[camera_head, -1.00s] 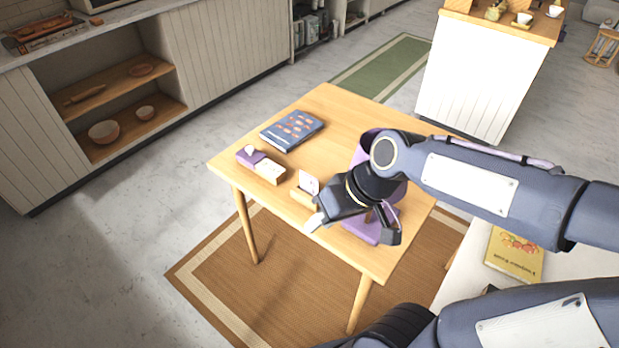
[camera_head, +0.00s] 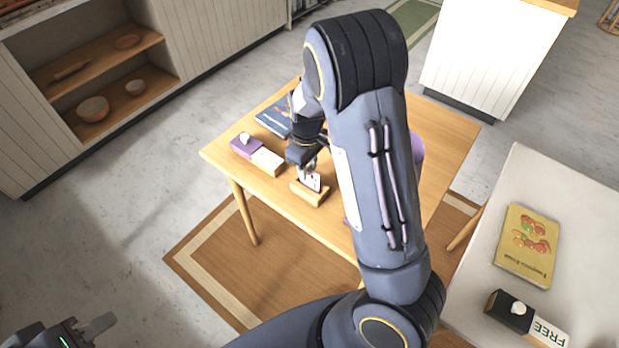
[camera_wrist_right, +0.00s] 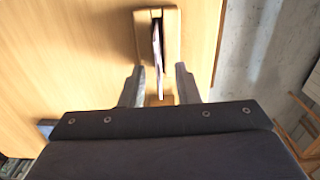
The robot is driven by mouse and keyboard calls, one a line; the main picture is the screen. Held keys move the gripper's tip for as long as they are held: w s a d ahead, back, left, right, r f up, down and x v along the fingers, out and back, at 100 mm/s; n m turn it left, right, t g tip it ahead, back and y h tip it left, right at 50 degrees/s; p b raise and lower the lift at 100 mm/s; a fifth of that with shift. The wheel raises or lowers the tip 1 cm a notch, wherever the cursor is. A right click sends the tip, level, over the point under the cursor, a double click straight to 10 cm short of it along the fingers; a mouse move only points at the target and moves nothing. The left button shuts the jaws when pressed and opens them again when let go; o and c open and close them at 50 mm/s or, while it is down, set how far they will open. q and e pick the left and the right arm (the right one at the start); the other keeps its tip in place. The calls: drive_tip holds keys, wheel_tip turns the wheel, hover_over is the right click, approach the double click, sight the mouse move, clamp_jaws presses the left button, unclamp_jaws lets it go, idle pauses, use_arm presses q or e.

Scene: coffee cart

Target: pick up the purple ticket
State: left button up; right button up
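A small upright card, pale on its face with a pinkish-purple edge, stands in a wooden holder (camera_head: 308,196). I take this card (camera_head: 312,182) to be the ticket; its face colour is hard to confirm. In the right wrist view the ticket (camera_wrist_right: 157,45) shows nearly edge-on in the holder's slot. My right gripper (camera_head: 308,168) is just above the holder. In the wrist view its two fingers (camera_wrist_right: 158,86) are apart, one on each side of the ticket's near end, with gaps. My left gripper (camera_head: 92,328) is at the bottom left, away from the table, partly cut off.
On the wooden table (camera_head: 450,130) are a purple-and-white box (camera_head: 246,147) with a white knob, a blue book (camera_head: 272,117) and a purple object (camera_head: 417,148) mostly behind my right arm. A pale table (camera_head: 580,235) at right holds a yellow book (camera_head: 527,243) and a FREE box (camera_head: 512,308).

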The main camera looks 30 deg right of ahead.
sight(309, 178)
drive_tip(key=f, duration=0.4)
drive_tip(key=shift+s+d+f, duration=0.2)
drive_tip(key=shift+d+f, duration=0.05)
drive_tip(key=shift+f, duration=0.05)
clamp_jaws()
